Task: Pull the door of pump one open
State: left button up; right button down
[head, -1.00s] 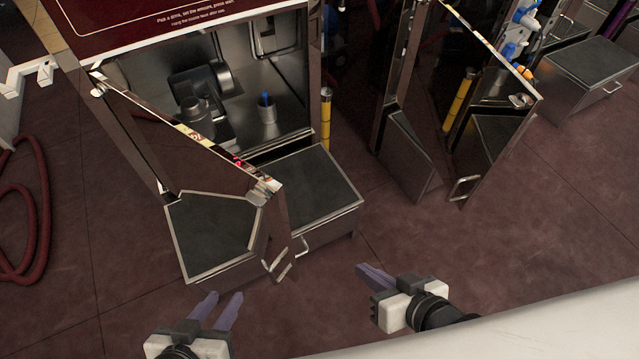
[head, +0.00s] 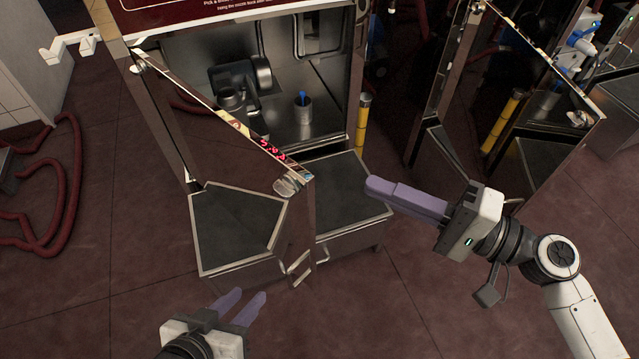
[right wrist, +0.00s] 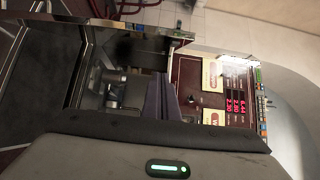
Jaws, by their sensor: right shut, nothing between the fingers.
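The nearer pump is a steel cabinet with a dark red top (head: 200,14). Its mirror-like door (head: 190,150) stands swung outward from the left side, showing the steel interior. A handle (head: 299,268) sits low at the door's free edge. My left gripper (head: 246,300) is open and empty, in front of and below the door handle. My right gripper (head: 372,188) is shut and empty, to the right of the door, over the grey-topped plinth. Its purple fingers show in the right wrist view (right wrist: 162,98), with the pump's red-lit price panel (right wrist: 236,96) beyond. No pump number is readable.
A cup (head: 303,110) and a dark nozzle-like fitting (head: 232,90) stand inside the cabinet. The grey-topped plinth (head: 345,185) juts out below. A second pump's mirrored door (head: 540,120) stands out at the right. A red hose (head: 70,200) lies left. The front floor is clear.

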pick_arm(q)
jog(key=shift+s+a+r+t+p, duration=0.15)
jog(key=shift+a+r+t+p, duration=0.2)
jog(key=shift+r+p, duration=0.15)
pick_arm(e)
jog(key=w+a, duration=0.1)
jog(key=a, duration=0.9)
jog(key=shift+w, duration=0.2)
pick_arm(q)
jog(key=shift+s, duration=0.1)
